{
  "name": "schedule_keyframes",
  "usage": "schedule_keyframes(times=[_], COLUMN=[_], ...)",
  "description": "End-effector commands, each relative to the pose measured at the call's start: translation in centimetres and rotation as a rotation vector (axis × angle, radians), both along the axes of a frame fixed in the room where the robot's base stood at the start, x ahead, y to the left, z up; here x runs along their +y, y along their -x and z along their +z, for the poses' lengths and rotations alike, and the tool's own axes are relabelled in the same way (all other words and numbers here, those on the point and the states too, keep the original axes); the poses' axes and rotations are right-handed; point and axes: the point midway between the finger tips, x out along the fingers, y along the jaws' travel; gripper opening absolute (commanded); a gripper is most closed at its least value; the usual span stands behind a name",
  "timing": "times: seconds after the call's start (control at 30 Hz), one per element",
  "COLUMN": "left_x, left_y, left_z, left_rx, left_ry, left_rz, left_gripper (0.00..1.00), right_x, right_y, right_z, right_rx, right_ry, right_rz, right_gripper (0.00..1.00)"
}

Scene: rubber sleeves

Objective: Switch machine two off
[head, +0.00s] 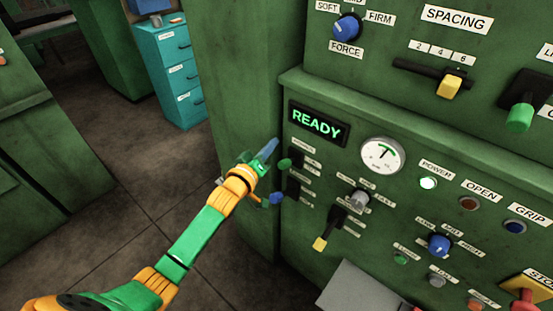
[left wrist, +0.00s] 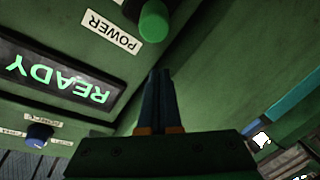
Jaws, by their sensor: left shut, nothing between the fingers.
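The machine's green front panel (head: 330,190) carries a lit display (head: 318,123) reading READY. A green-handled lever switch (head: 284,163) sits below the display at the panel's left edge. In the left wrist view the green handle (left wrist: 153,22) stands beside a POWER label (left wrist: 111,31). My left gripper (head: 268,150) is shut and empty, just left of the green handle in the head view. In the wrist view its fingertips (left wrist: 160,75) are apart from the handle. No machine number is readable. My right gripper is not in view.
A blue-handled switch (head: 277,198) sits just below the green one. A yellow-tipped lever (head: 320,243), a gauge (head: 382,155) and a red STOP button (head: 524,297) are further right. A teal drawer cabinet (head: 172,70) stands behind. The floor left of the machine is open.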

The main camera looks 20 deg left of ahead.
Motion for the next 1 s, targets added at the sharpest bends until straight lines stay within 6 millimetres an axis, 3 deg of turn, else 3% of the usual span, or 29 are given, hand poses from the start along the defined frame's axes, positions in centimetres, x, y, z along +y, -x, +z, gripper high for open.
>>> schedule_keyframes(times=[0.23, 0.67, 1.0], left_x=[-2.0, -2.3, -2.3], left_y=[1.3, 1.7, 1.7], left_z=[-2.2, -2.7, -3.4], left_rx=[0.002, 0.0, -0.055], left_ry=[0.001, -0.002, 0.02], left_rz=[0.001, 0.001, 0.001], left_gripper=[0.0, 0.0, 0.0], right_x=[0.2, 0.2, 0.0], right_y=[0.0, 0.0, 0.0], right_z=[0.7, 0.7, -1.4], right_rx=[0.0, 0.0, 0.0], right_ry=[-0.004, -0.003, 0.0], right_rz=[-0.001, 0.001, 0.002], right_gripper=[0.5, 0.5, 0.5])
